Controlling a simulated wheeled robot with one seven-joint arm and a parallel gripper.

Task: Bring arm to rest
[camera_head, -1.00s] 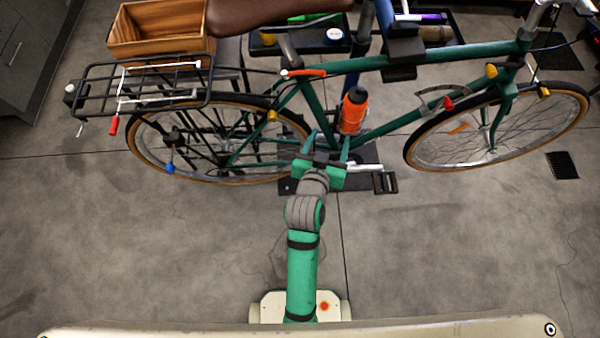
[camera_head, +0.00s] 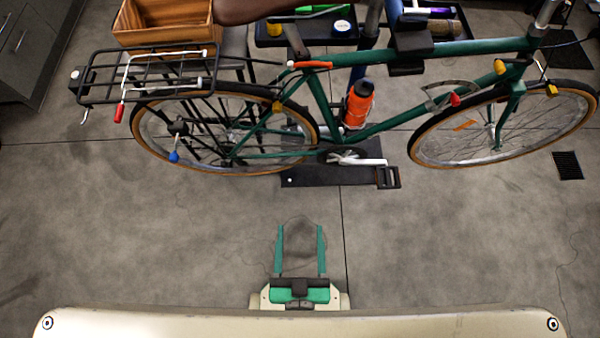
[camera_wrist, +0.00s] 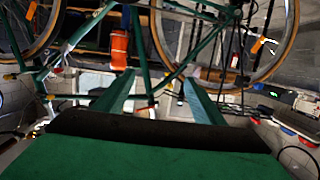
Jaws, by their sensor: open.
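My gripper (camera_head: 300,250) is at the bottom middle of the head view, close in front of my base. Its two green fingers are wide apart and point toward the bike, with nothing between them but bare floor behind. In the wrist view my gripper (camera_wrist: 155,95) shows the same spread fingers, with the bike appearing beyond them. The green bike (camera_head: 330,105) stands across the back, well apart from my gripper. An orange bottle (camera_head: 357,104) sits on its frame, and it also shows in the wrist view (camera_wrist: 119,50).
A wooden crate (camera_head: 165,35) stands at the back left behind the black rear rack (camera_head: 100,88). A black tray (camera_head: 275,42) with small items is behind the bike. A dark stand base (camera_head: 310,177) lies under the pedals. The floor (camera_head: 430,240) in front is clear.

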